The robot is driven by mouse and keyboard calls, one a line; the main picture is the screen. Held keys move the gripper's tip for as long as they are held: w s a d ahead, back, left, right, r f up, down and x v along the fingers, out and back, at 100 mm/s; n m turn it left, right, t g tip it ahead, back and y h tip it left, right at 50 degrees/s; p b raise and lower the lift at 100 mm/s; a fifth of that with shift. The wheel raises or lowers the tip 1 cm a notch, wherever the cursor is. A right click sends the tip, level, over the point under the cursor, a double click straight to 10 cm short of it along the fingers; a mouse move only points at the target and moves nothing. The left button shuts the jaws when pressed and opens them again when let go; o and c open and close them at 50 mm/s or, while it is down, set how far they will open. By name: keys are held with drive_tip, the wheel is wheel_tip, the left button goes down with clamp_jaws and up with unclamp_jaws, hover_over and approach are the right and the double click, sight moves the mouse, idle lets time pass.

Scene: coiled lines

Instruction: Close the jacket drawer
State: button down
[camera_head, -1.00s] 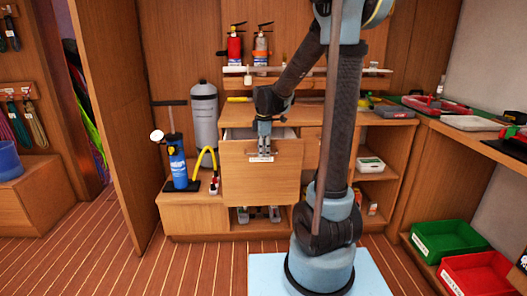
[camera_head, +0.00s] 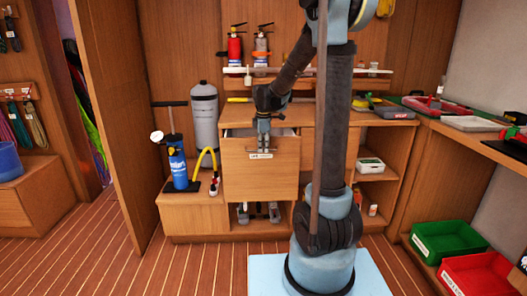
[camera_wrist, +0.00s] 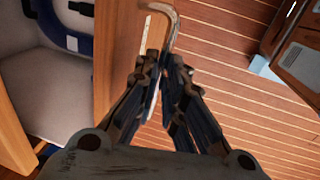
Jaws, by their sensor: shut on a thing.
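The jacket drawer (camera_head: 245,183) is a wooden drawer in the middle cabinet and stands partly open. Its pale inside shows above the front in the head view. In the wrist view its wooden front (camera_wrist: 115,45) runs down the left side, and dark blue material (camera_wrist: 75,42) with a white patch lies inside. My gripper (camera_head: 264,148) points down at the front's upper middle. It is shut on the curved metal drawer handle (camera_wrist: 172,18), which shows between the fingertips (camera_wrist: 162,65). A small white label (camera_head: 261,156) sits by the handle and is partly hidden by the fingers.
A blue pump (camera_head: 177,165) and a yellow hose (camera_head: 203,160) stand on the low ledge left of the drawer, beside a grey cylinder (camera_head: 205,115). Open shelves lie right and below. Green (camera_head: 445,240) and red (camera_head: 480,273) bins are at far right. The striped floor is clear in front.

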drive_tip(key=w, duration=1.3)
drive_tip(key=shift+w+r, duration=0.1)
drive_tip(key=shift+w, duration=0.1)
drive_tip(key=c, duration=1.7)
unclamp_jaws()
drive_tip(key=r, duration=0.3)
drive_tip(key=s+r, duration=0.1)
drive_tip(key=r, duration=0.3)
drive_tip(key=s+r, duration=0.1)
drive_tip(key=r, duration=0.3)
drive_tip(key=shift+s+r, duration=0.15)
drive_tip(key=shift+r, duration=0.1)
